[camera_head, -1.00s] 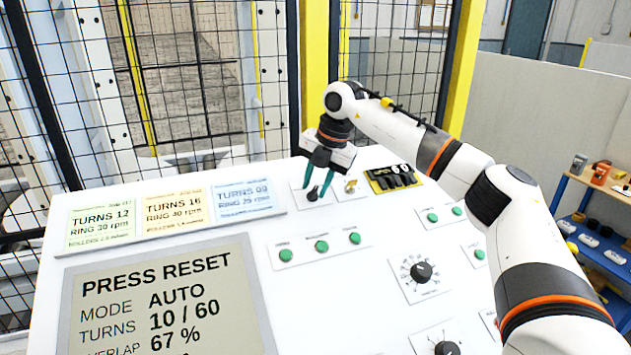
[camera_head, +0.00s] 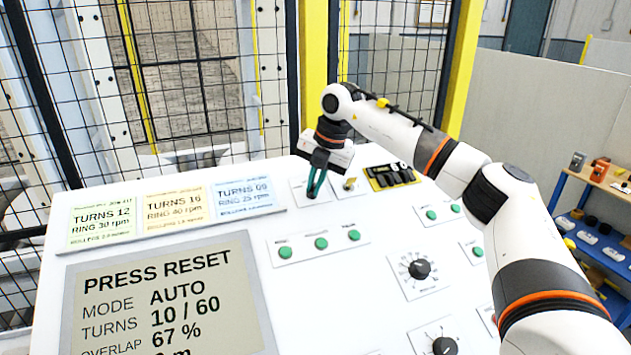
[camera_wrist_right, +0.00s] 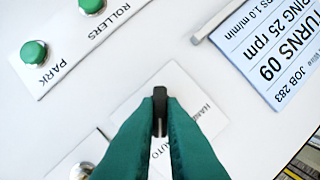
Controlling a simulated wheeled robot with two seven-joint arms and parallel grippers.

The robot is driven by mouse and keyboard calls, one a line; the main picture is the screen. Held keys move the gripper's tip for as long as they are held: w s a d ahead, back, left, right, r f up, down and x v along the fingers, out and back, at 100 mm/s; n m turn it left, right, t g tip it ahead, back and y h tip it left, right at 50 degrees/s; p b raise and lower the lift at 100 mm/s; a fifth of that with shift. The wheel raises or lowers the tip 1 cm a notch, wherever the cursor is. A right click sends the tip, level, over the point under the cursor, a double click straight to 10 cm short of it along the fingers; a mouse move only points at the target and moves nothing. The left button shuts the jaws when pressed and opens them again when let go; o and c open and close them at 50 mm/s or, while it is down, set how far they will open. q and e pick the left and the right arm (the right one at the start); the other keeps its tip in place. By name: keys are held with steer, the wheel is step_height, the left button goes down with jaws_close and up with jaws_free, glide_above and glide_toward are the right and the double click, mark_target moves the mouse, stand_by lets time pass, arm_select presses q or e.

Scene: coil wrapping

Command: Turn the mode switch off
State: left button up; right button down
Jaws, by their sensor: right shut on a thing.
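The mode switch is a small black knob (camera_wrist_right: 160,106) on a white plate (camera_wrist_right: 187,90) in the right wrist view; the words HAND and AUTO show on the plate, partly covered by the fingers. My right gripper (camera_head: 313,194) has green fingers and is shut on this knob, one fingertip on each side. In the head view the knob is mostly hidden between the fingertips. The panel screen (camera_head: 165,300) reads PRESS RESET, MODE AUTO, TURNS 10 / 60. My left gripper is not in view.
A brass key switch (camera_head: 349,184) sits just right of the gripper, with a yellow-and-black block (camera_head: 392,176) beyond it. Green lamps or buttons (camera_head: 321,243) lie below. Job cards (camera_head: 245,197) are at left. A mesh fence (camera_head: 200,90) stands behind the panel.

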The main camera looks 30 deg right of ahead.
steer(key=n+p, duration=0.2)
steer(key=n, duration=0.1)
steer(key=shift+a+r+g+h, duration=0.1)
steer(key=shift+r+g+h, duration=0.05)
steer(key=shift+g+h, duration=0.2)
steer(key=n+p, duration=0.1)
steer(key=n, duration=0.1)
steer(key=shift+w+a+n+h, duration=0.1)
steer(key=shift+n+h, duration=0.2)
steer(key=shift+h, duration=0.05)
steer(key=shift+n+g+h+p, duration=0.3)
steer(key=shift+n+g+p, duration=0.05)
steer(key=shift+n, duration=0.85)
steer(key=shift+f, duration=0.2)
steer(key=c, duration=1.5)
jaws_free()
steer(key=shift+r, duration=0.1)
